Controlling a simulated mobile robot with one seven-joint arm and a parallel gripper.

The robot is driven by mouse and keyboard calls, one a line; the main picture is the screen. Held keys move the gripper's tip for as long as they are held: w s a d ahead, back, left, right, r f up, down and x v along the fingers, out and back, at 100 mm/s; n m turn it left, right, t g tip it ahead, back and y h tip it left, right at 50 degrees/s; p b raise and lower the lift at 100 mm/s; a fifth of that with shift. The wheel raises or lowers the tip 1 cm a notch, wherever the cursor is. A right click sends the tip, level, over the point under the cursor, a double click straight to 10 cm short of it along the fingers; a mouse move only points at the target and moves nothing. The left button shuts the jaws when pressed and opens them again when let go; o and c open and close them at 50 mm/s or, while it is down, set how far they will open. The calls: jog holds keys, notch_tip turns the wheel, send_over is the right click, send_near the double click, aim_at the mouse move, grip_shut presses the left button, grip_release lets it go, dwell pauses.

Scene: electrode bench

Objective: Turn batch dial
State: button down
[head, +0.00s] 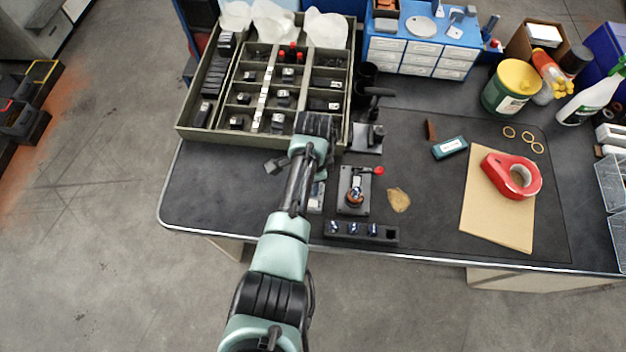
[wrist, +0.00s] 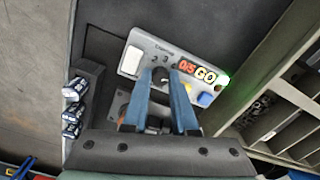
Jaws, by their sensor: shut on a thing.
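In the wrist view, a light grey control panel (wrist: 190,52) carries the dark batch dial (wrist: 160,75), with small numbers printed around it. The fingertips are hidden there.
A black block (head: 362,233) with several small cells stands at the bench's front edge. A small press (head: 355,190) with a red-knobbed lever stands to the panel's right. A divided tray (head: 185,125) lies behind. Red tape (head: 524,169) rests on a brown envelope (head: 485,215) at right.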

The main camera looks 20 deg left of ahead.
jog(key=shift+m, duration=0.6)
jog(key=c, duration=1)
grip_release()
jog(key=shift+r, duration=0.1)
notch_tip(320, 180, up, 13)
jog(key=shift+f+p, duration=0.1)
jog(key=shift+p, duration=0.25)
jog(key=shift+w, duration=0.1)
